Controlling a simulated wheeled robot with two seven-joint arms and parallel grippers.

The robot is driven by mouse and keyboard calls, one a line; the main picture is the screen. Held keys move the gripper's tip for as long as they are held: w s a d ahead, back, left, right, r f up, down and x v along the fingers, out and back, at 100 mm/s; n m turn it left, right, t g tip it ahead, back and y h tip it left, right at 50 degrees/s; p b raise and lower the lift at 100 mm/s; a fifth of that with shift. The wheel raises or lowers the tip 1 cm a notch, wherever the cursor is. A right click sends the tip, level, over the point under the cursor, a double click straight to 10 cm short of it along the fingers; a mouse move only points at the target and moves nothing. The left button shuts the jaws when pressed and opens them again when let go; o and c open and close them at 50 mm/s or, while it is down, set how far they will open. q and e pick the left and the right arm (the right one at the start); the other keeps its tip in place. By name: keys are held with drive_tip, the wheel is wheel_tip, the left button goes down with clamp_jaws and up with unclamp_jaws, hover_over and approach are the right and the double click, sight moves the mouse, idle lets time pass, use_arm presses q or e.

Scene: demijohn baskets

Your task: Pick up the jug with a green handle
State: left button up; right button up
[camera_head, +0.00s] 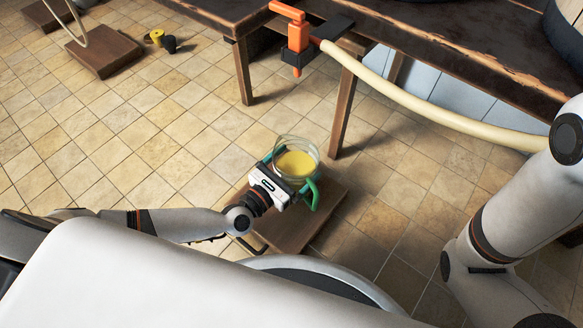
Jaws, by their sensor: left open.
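A glass jug (303,152) with yellow liquid in it stands upright on a low brown wooden platform (322,217) near the middle of the view. Its green handle (314,193) shows at the jug's lower right. My left gripper (286,180) is open right at the near side of the jug and covers part of it. I cannot tell whether the fingers are around the handle or touch the jug. My right arm comes in at the right edge, but its gripper is not visible.
A dark wooden table (430,45) stands behind, with an orange clamp (297,38) and a pale hose (420,103) at its edge. Another low wooden platform (104,52) stands at the far left, near small yellow and black items (157,37). Tiled floor between is clear.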

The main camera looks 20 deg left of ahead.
sight(277, 173)
use_arm(q)
drive_tip(key=c, duration=1.3)
drive_tip(key=shift+r, duration=0.2)
drive_tip(key=shift+c, duration=1.4)
drive_tip(key=shift+r, duration=0.3)
drive_tip(key=shift+s+a, duration=0.1)
drive_tip(key=shift+a, duration=0.05)
drive_tip(key=shift+s+a+r+p, duration=0.25)
drive_tip(key=shift+s+a+p, duration=0.1)
drive_tip(key=shift+s+a, duration=0.55)
drive_tip(key=shift+s, duration=0.1)
drive_tip(key=s+a+r, duration=0.1)
drive_tip(key=s+a, duration=0.3)
drive_tip(key=s, duration=0.1)
drive_tip(key=shift+a, duration=0.3)
drive_tip(key=shift+r, duration=0.1)
